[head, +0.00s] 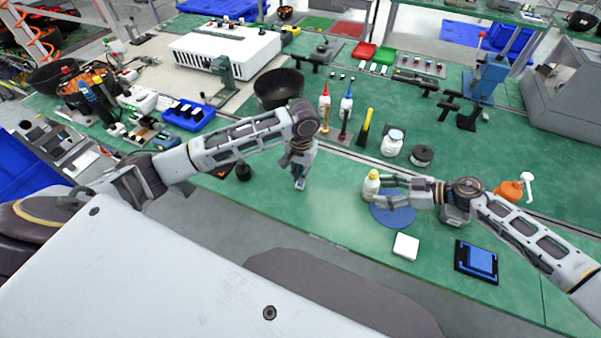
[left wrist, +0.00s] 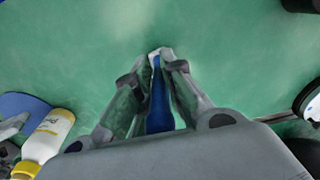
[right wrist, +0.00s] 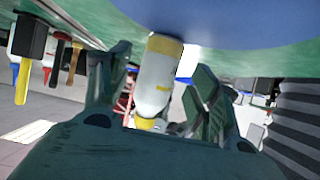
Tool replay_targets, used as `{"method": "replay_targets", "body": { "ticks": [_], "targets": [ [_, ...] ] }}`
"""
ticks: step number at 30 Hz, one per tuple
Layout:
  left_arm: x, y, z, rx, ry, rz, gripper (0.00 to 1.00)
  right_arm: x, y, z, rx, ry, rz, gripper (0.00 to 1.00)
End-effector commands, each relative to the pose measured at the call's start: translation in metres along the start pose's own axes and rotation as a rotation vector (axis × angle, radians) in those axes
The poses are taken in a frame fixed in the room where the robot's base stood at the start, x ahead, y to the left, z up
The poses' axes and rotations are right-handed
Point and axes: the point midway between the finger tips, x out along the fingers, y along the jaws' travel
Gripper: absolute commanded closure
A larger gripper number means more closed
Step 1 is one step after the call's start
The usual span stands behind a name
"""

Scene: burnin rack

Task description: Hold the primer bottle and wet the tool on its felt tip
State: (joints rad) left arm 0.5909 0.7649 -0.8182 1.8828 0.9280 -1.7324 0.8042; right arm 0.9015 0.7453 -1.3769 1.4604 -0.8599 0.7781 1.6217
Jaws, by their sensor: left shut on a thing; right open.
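The primer bottle (head: 370,186), white with a yellow top, stands upright at the left edge of a round blue mat (head: 400,218). It also shows in the left wrist view (left wrist: 47,138) and, upside down, in the right wrist view (right wrist: 158,82). My right gripper (right wrist: 162,70) is open, with the bottle between its spread fingers in its own view; contact cannot be told. My left gripper (left wrist: 161,54) is shut on a slim blue tool (left wrist: 158,100), pointing down over the green bench, left of the bottle and apart from it. The felt tip cannot be made out.
Behind stand red-tipped and blue-tipped bottles (head: 347,103), a white jar (head: 392,143) and a black bowl (head: 278,88). A white block (head: 406,246) and a blue pad (head: 477,261) lie in front. Green bench between my grippers is clear.

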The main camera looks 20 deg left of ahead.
Motion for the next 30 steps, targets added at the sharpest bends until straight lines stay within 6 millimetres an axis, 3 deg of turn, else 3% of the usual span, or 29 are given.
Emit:
{"method": "replay_targets", "body": {
  "ticks": [12,27,30],
  "targets": [
    [-0.007,0.0,0.0,0.0,0.0,0.0,1.0,0.034,0.0,-0.001,-0.001,0.0,0.0,0.38],
    [-0.008,0.0,0.0,0.0,0.0,0.0,1.0,0.041,0.0,0.0,-0.001,0.0,0.0,0.38],
    [-0.008,0.0,0.0,0.0,0.0,0.0,1.0,0.041,0.0,0.0,-0.001,0.0,0.0,0.49]
  ]
}}
